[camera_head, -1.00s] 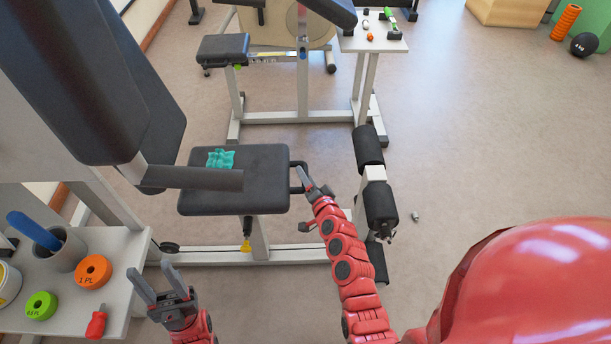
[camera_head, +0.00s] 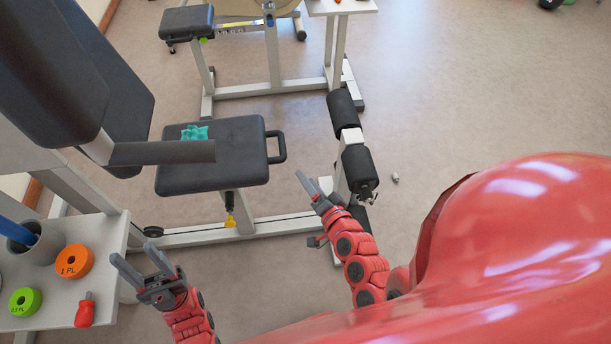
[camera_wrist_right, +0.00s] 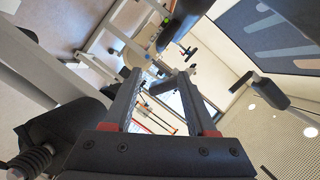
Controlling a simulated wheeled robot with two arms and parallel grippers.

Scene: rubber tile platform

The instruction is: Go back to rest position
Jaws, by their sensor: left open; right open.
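My left gripper (camera_head: 138,262) is at the lower left in the head view, fingers spread and empty, beside the white side table. My right gripper (camera_head: 306,184) is right of the padded seat and apart from it, with nothing held. In the right wrist view its two fingers (camera_wrist_right: 160,90) stand apart with only background between them. A teal crumpled item (camera_head: 195,133) lies on the black seat (camera_head: 230,172), away from both grippers.
Black foam rollers (camera_head: 357,166) stand close to my right arm. Open floor lies to the right.

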